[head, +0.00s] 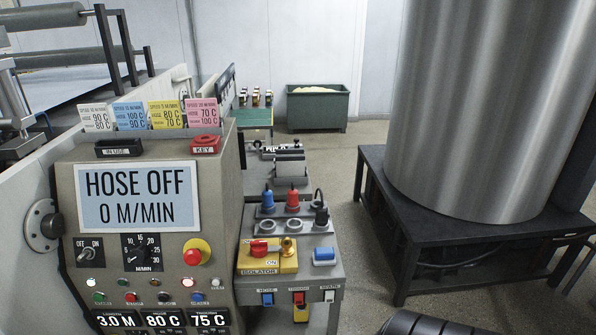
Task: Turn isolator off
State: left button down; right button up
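The isolator is a yellow box (254,264) labelled ISOLATOR, on the grey side unit right of the control panel. Its red handle (260,246) lies roughly sideways across the top. A small ON label shows below the handle on the front part of the box.
The control panel screen (137,197) reads HOSE OFF, 0 M/MIN. A large metal roll stands on a black table (430,222) at right.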

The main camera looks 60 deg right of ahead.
aim_at(260, 248)
jog(key=z, duration=1.5)
